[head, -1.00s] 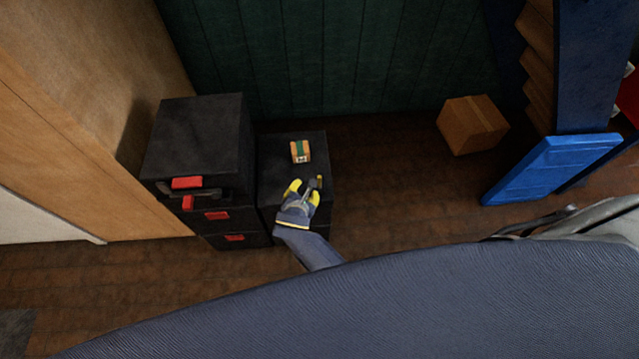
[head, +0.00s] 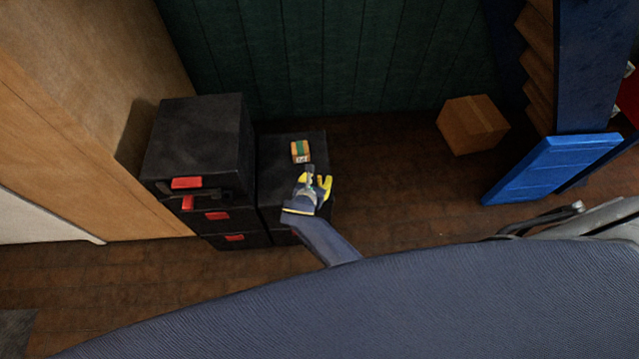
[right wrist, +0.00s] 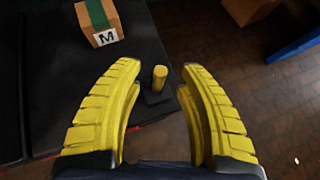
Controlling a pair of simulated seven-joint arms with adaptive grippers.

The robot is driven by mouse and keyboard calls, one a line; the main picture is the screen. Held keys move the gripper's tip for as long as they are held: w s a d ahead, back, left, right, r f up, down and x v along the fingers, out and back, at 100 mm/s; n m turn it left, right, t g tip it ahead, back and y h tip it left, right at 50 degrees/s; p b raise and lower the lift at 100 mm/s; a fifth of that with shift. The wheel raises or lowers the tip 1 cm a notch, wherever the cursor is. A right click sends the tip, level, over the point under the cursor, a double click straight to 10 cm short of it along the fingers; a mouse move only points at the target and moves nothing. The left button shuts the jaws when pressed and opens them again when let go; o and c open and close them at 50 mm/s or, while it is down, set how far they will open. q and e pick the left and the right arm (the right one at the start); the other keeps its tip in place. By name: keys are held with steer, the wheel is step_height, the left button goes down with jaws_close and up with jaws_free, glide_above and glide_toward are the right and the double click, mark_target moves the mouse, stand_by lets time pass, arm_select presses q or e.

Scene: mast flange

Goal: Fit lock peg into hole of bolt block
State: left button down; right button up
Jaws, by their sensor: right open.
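A short yellow peg (right wrist: 160,77) stands upright on a small dark base (right wrist: 155,97) in the right wrist view; I take it for the lock peg. It is on the low black case (head: 281,171), near its right edge. My right gripper (head: 314,180), with yellow fingers, is open above the case. In the right wrist view the fingers (right wrist: 160,68) flank the peg, apart from it. In the head view the gripper hides the peg. I cannot identify the bolt block or its hole for certain. My left gripper is out of view.
A tan box with a green stripe and an "M" label (head: 300,152) sits behind the gripper on the case. A taller black case stack (head: 198,140) with red latches stands left. A cardboard box (head: 472,124) and blue panel (head: 550,169) stand right. Floor between is clear.

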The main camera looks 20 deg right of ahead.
steer(key=shift+x, duration=1)
jaws_close()
